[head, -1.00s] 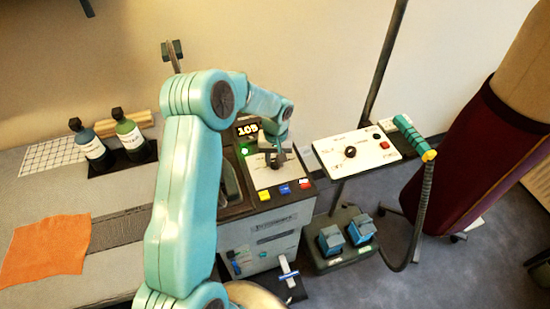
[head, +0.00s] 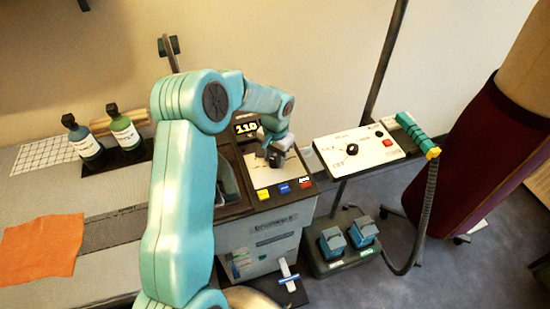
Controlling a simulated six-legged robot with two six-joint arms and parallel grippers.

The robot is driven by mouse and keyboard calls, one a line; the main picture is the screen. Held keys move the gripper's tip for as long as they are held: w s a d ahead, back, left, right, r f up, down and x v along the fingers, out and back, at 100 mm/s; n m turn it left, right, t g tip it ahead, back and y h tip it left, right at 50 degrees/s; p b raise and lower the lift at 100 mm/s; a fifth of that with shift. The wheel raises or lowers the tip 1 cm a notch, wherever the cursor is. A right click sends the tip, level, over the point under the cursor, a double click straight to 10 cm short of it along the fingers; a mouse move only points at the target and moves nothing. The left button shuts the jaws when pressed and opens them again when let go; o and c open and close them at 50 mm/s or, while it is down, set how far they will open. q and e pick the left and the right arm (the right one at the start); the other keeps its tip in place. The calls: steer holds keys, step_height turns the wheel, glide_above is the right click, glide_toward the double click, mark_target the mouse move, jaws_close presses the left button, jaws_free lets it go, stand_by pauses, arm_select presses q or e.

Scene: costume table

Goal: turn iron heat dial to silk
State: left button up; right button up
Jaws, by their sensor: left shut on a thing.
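The iron station's white control panel (head: 283,174) is on top of a grey cabinet right of the table. My left arm reaches over from the left, and my left gripper (head: 275,156) points down at this panel, shut on the heat dial. The dial itself is mostly hidden by the fingers. The display (head: 246,127) behind the gripper shows 110. The markings around the dial are too small and covered to read. My right gripper is not in view.
Yellow, blue and red buttons (head: 285,188) line the panel's front edge. A second panel (head: 357,150) with a black knob and red button stands to the right, above two blue pedals (head: 347,239). Two bottles (head: 124,130) and an orange cloth (head: 42,250) are on the table (head: 25,211).

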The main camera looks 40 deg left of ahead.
mark_target(275, 160)
arm_select(q)
steer(key=shift+r+m, duration=0.15)
steer(key=shift+m, duration=0.45)
steer(key=o, duration=1)
steer(key=shift+o, duration=0.2)
step_height(275, 160, up, 16)
steer(key=b, duration=0.1)
steer(key=shift+d+r, duration=0.15)
steer(key=shift+r, duration=0.05)
steer(key=shift+s, duration=0.15)
